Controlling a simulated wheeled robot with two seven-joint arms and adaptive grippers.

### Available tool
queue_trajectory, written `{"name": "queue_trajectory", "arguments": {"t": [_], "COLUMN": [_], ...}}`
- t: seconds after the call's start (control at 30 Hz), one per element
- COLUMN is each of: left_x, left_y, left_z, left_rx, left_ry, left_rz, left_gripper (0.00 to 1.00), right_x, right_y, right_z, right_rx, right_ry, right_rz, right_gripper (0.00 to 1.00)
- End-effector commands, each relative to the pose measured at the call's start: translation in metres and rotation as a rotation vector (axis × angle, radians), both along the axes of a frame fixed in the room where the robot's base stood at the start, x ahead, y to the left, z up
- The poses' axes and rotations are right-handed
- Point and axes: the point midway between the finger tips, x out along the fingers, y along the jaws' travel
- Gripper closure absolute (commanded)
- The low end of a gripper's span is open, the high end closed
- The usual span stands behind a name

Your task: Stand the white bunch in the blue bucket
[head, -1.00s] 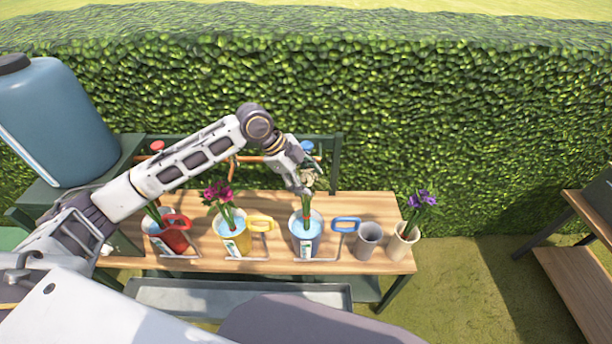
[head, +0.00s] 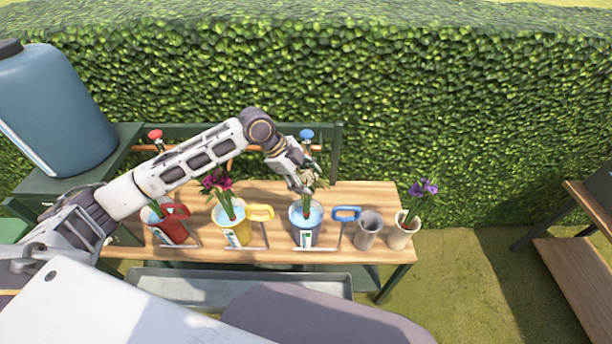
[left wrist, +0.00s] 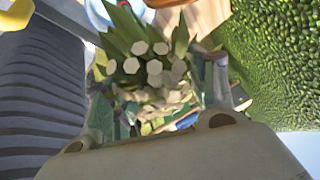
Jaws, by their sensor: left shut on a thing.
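The white bunch (head: 308,179) has pale flowers and green stems, and it stands roughly upright with its stem ends inside the blue bucket (head: 305,236). Whether the stems touch the bottom is hidden. My left gripper (head: 300,187) is shut on the white bunch just below the flowers, above the bucket's rim. In the left wrist view the pale flower heads (left wrist: 150,66) and green leaves show close up, with part of the bucket's rim at the top. My right gripper is not in view.
A yellow bucket (head: 238,236) with magenta flowers and a red bucket (head: 172,232) stand to the left. A grey cup (head: 368,231) and a cream pot (head: 401,236) with purple flowers stand to the right. The hedge is behind the bench; a grey trough (head: 235,290) lies in front.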

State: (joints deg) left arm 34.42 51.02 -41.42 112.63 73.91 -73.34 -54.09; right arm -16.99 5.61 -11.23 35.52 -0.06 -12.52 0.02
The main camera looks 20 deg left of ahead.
Motion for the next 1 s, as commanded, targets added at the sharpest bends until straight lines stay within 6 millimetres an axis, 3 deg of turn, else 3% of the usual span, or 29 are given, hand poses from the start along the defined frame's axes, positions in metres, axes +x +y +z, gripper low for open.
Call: {"name": "queue_trajectory", "arguments": {"t": [0.67, 0.7, 0.87, 1.0], "left_x": [-0.0001, -0.0001, -0.0002, -0.0002], "left_y": [-0.0003, -0.0004, -0.0003, -0.0002], "left_z": [-0.0105, -0.0104, -0.0105, -0.0107], "left_rx": [-0.001, -0.001, -0.001, -0.001], "left_ry": [0.000, 0.000, 0.000, 0.000], "left_rz": [0.000, 0.000, 0.000, 0.000], "left_gripper": [0.91, 0.39, 0.19, 0.18], "right_x": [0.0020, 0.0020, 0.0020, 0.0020], "right_y": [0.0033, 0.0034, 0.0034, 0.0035], "right_z": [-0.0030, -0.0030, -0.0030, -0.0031], "right_rx": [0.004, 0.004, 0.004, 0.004], "right_ry": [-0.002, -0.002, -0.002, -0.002], "right_rz": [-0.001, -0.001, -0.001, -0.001], "right_gripper": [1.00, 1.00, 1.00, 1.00]}}
